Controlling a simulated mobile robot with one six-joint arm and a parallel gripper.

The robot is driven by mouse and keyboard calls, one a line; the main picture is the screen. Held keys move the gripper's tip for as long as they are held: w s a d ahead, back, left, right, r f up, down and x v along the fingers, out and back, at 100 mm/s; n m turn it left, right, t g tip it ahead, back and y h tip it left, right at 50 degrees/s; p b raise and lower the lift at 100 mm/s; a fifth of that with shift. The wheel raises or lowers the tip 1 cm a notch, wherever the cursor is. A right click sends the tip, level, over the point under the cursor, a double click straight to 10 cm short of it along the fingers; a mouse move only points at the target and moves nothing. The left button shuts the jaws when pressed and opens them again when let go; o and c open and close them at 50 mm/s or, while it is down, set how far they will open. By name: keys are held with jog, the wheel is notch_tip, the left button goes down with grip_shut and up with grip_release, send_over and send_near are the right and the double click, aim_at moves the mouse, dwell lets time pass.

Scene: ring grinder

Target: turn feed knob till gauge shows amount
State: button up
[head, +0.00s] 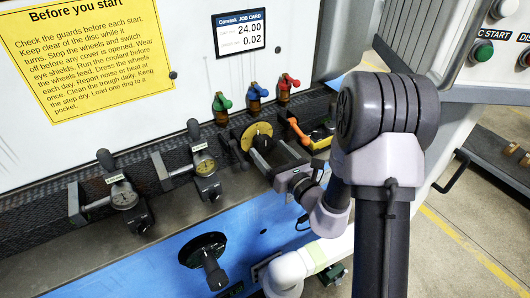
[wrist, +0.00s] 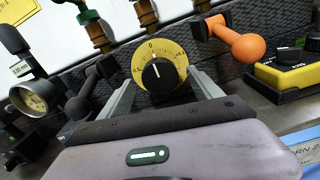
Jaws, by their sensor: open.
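A black knob with a white pointer (wrist: 158,74) sits in a round yellow dial plate with a scale in the wrist view. Its pointer is up near the 0. The yellow dial (head: 257,135) also shows in the head view. My gripper (wrist: 163,88) is open, its two fingers reaching toward the dial, one to each side of the knob; I cannot tell whether they touch it. The gripper (head: 272,153) partly hides the dial in the head view. Two dial gauges, one (head: 124,196) at left and one (head: 204,165) nearer, have faces too small to read.
An orange ball lever (wrist: 247,47) stands close right of the dial, beside a yellow switch box (wrist: 288,68). Several colored valves (head: 255,92) are above. A black crank handle (head: 210,268) is on the blue panel below. The job card (head: 240,32) reads 24.00 and 0.02.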

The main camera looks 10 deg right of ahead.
aim_at(266, 147)
jog(key=shift+x, duration=1.6)
jog(key=c, duration=1.4)
jog(key=shift+o, duration=0.2)
